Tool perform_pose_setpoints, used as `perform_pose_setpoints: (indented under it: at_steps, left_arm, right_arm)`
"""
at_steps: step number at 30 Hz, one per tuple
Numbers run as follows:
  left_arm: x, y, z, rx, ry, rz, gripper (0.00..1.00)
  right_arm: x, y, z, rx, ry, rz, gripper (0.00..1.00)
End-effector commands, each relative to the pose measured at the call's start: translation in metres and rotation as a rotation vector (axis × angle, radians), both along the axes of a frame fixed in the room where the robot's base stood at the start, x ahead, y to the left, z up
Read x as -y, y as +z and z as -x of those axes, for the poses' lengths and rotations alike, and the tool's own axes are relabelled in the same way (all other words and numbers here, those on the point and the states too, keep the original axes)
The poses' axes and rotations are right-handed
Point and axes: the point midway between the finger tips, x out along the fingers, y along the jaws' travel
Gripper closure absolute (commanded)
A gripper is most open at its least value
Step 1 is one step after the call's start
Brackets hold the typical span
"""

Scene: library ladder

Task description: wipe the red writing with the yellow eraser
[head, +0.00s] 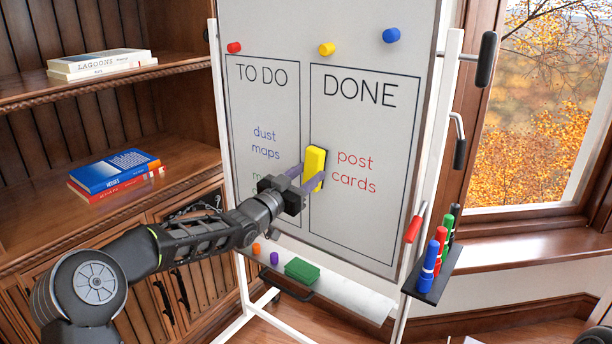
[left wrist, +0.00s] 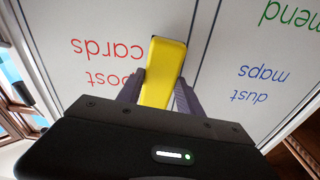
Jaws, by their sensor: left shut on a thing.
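The red writing "post cards" (head: 355,172) stands in the DONE box on the whiteboard (head: 340,220). All of it is legible in the head view. My left gripper (head: 309,178) is shut on the yellow eraser (head: 315,164), which it holds upright at the board, just left of the red words. I cannot tell whether the eraser touches the board. In the left wrist view the eraser (left wrist: 163,72) sits between the two fingers, and the red writing (left wrist: 108,62) shows upside down beside it. My right gripper is not in view.
Blue "dust maps" (head: 265,143) and partly covered green writing are in the TO DO box. Red, yellow and blue magnets (head: 327,49) sit above. A tray (head: 434,276) of markers is at the right. A green block (head: 302,270) lies on the ledge below. Bookshelves (head: 180,158) stand left.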

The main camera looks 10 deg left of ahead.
Motion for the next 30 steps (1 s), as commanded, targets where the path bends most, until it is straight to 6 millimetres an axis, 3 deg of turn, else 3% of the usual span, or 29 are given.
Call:
perform_pose_setpoints:
  at_steps: [30]
  left_arm:
    - [0.004,0.001,-0.012,0.001,0.0,0.001,0.95]
  right_arm:
    - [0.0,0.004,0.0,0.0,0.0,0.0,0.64]
